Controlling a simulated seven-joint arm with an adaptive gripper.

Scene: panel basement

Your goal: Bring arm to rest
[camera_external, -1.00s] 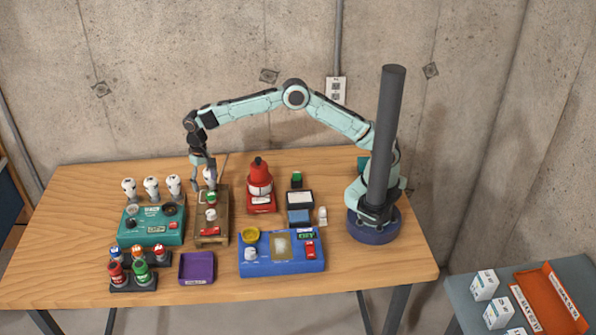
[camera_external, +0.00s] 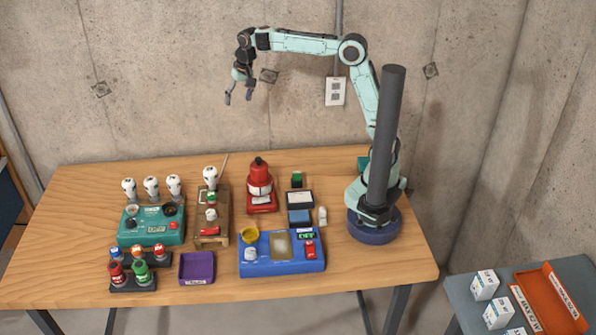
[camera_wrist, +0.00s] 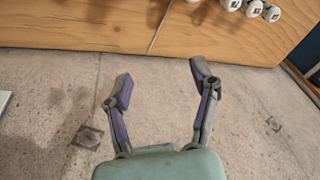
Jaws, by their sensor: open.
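My gripper (camera_external: 239,97) is raised high above the back left part of the wooden table (camera_external: 330,165), in front of the concrete wall. Its two fingers are spread apart with nothing between them. It touches nothing. In the wrist view my gripper (camera_wrist: 160,85) also shows open and empty, with the wall behind it and the table's wood (camera_wrist: 60,25) across the top.
On the table stand a teal panel (camera_external: 150,225), a brown wooden stand (camera_external: 224,200), a red device (camera_external: 261,185), a blue panel (camera_external: 281,266), a purple tray (camera_external: 197,281) and several bottles. A grey side table (camera_external: 465,297) with an orange tray (camera_external: 550,296) is at lower right. Air around the gripper is clear.

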